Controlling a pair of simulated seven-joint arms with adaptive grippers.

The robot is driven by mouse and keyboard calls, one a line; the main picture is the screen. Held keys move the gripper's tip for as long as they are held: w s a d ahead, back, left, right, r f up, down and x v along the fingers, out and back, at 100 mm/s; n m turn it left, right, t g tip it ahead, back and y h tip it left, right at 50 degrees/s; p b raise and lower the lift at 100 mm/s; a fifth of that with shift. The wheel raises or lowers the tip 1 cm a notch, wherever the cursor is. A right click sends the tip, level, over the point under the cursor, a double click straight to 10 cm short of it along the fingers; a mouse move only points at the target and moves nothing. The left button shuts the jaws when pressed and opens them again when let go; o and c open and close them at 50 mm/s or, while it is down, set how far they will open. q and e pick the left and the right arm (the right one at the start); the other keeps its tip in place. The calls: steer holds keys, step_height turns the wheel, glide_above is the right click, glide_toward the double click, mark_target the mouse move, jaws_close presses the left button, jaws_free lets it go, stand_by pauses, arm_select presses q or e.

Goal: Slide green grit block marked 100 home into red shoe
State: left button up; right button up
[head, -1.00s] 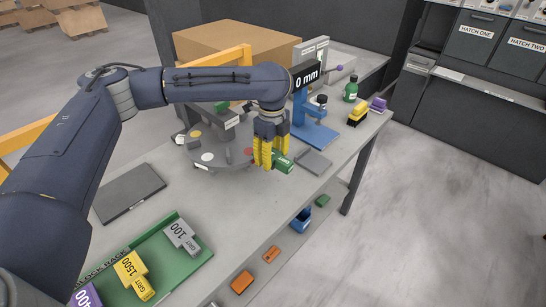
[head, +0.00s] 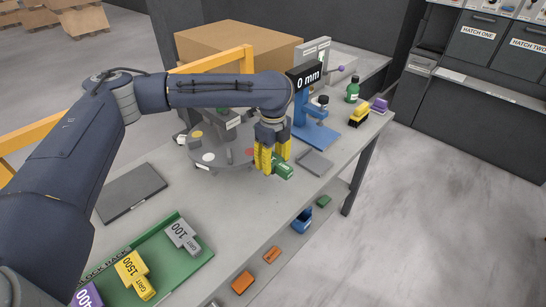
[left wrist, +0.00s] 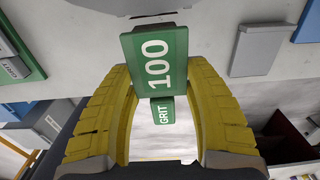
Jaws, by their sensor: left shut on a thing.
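The green grit block (head: 285,171) is held between the yellow fingers of my left gripper (head: 272,160), beside the grey round turntable's right edge. In the left wrist view the block (left wrist: 158,60) shows a white 100 on its wider part and GRIT on a narrower part, with a finger on each side. I cannot tell whether the block touches anything below. A small red patch (head: 250,151) shows on the turntable next to the gripper; I cannot make out whether it is the red shoe. My right gripper is in neither view.
The grey turntable (head: 207,168) carries white and orange patches. A green rack (head: 190,263) with grey, yellow and purple blocks lies at the front left. A blue stand (head: 318,133) with a 0 mm sign (head: 309,78) and a grey plate (head: 315,163) are right of the gripper.

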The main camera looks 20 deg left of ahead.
mark_target(273, 171)
arm_select(q)
steer(key=shift+f, duration=2.1)
steer(key=shift+f, duration=0.4)
steer(key=shift+w+a, duration=0.35)
steer(key=shift+a, duration=0.3)
steer(key=shift+w+a, duration=0.3)
steer(key=shift+a, duration=0.4)
steer(key=shift+w+a, duration=0.35)
steer(key=shift+a, duration=0.3)
stand_by(1.7)
steer(key=shift+d, duration=0.15)
steer(key=shift+s+d+r, duration=0.1)
steer(key=shift+s+d, duration=0.35)
steer(key=shift+d, duration=0.4)
steer(key=shift+s+d+r, duration=0.1)
steer(key=shift+s+d, duration=0.35)
steer(key=shift+d, duration=0.35)
